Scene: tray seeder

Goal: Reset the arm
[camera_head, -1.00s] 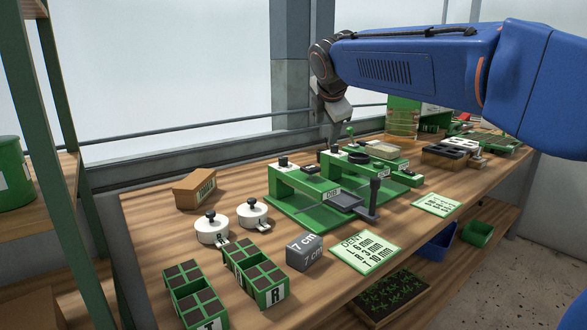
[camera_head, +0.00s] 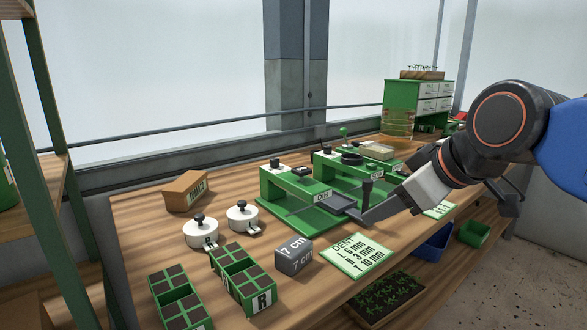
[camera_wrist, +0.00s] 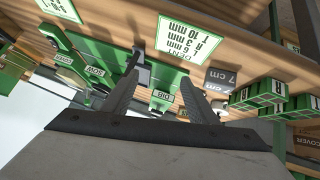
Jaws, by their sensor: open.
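My gripper (camera_wrist: 159,76) is open and empty, its two dark fingers well apart in the wrist view. In the head view my arm comes in from the right and the gripper hangs over the front of the bench. A dark finger shows close to the front of the green seeder stand (camera_head: 302,198) and its dark tray; I cannot tell if they touch. The wrist view looks at the bench upside down, with the DENT card (camera_wrist: 193,43) beyond the fingers.
Two white lidded pots (camera_head: 242,217), a grey 7 cm block (camera_head: 293,254) and green planting trays (camera_head: 246,283) stand at front left. The DENT card also lies on the bench in the head view (camera_head: 357,255). A blue bin (camera_head: 436,246) sits below the bench edge.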

